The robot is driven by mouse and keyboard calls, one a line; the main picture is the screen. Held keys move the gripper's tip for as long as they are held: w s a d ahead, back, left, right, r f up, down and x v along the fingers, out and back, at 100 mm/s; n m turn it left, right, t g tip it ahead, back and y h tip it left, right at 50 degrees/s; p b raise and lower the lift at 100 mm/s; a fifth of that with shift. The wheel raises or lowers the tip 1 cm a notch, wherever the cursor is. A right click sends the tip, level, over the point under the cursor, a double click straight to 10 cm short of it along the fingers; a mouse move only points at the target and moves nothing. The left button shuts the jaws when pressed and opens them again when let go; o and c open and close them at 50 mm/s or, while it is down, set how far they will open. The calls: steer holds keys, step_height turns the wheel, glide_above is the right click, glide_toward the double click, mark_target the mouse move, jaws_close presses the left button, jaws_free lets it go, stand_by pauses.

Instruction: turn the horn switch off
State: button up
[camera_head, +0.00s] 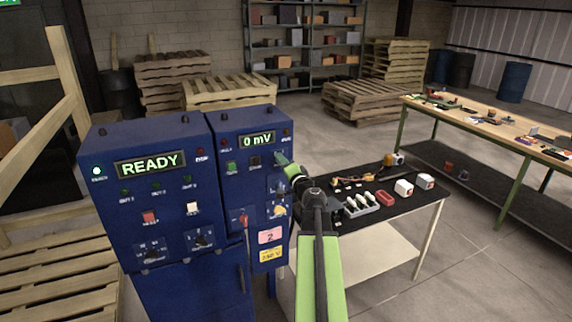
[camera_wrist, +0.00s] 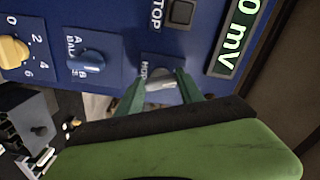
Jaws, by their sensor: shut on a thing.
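The horn switch (camera_wrist: 160,78) is a small grey knob on a blue panel in the wrist view, beside a label partly reading "HOR". My gripper (camera_wrist: 160,88) has its two dark green fingers on either side of the knob and is shut on it. In the head view my gripper (camera_head: 284,161) reaches the upper right of the right blue cabinet (camera_head: 222,128), and it hides the switch there. Which position the knob points to is hard to tell.
Near the switch are a blue "BAL" knob (camera_wrist: 86,62), a yellow dial (camera_wrist: 13,50) and a STOP button (camera_wrist: 182,12). The display (camera_head: 257,139) reads 0 mV; the left one (camera_head: 150,164) reads READY. A black-topped table (camera_head: 395,204) with small parts stands right.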

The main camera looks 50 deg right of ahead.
steer(key=shift+f+n, duration=0.1)
steer(key=shift+n, duration=0.5)
steer(key=o, duration=1.4)
